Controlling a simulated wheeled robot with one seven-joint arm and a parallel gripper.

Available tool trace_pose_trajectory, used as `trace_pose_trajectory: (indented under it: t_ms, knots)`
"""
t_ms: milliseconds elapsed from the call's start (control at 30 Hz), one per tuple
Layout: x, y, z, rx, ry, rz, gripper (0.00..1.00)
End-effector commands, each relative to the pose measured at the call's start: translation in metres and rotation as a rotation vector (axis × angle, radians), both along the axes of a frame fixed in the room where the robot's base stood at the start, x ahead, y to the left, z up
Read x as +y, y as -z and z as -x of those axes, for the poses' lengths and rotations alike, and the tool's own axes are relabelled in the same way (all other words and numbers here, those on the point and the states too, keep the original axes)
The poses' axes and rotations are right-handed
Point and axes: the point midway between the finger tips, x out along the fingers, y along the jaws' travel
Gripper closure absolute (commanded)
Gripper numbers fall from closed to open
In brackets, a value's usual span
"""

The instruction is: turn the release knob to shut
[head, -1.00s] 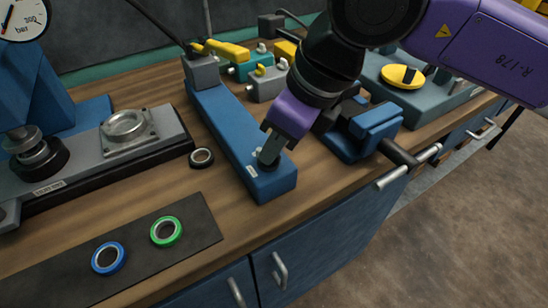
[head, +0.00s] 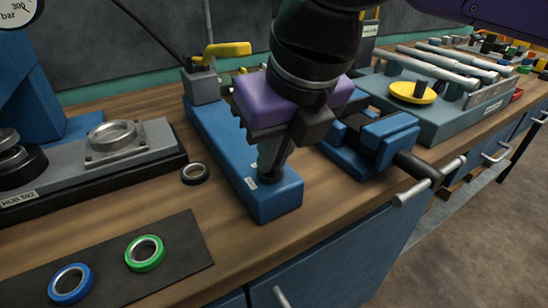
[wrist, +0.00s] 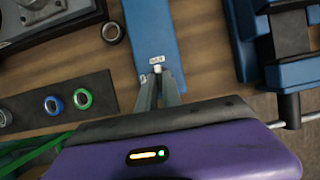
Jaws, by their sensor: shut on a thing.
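The blue hand pump (head: 221,139) is a long narrow block on the wooden bench, with small white labels near its front end. My gripper (head: 270,172) points down onto that front end, with its fingers close together. It is shut on the release knob, which the fingers mostly hide in the head view. In the wrist view, a small pale part of the release knob (wrist: 157,69) shows between the fingertips, just below a white label on the pump (wrist: 148,30). Which way the knob is turned cannot be read.
A blue vise (head: 370,140) with a bar handle stands close to the right of my gripper. A black ring (head: 195,173) lies left of the pump. Green (head: 144,253) and blue (head: 71,284) rings lie on a dark mat. A grey fixture (head: 115,143) stands further left.

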Motion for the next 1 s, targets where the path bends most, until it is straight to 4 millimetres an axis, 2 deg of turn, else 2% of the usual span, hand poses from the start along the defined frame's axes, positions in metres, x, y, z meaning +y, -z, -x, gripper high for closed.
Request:
trace_pose_trajectory:
  t_ms: [367, 400, 500, 833, 1000]
  knots:
    - [0.0, 0.0, 0.001, 0.003, 0.005, 0.001, 1.0]
    - [0.0, 0.0, 0.001, 0.003, 0.005, 0.001, 0.87]
    - [0.0, 0.0, 0.0, 0.002, 0.005, 0.0, 0.69]
    - [0.0, -0.002, 0.0, 0.001, 0.004, 0.001, 0.69]
    - [-0.004, -0.02, 0.006, -0.002, 0.005, 0.0, 0.69]
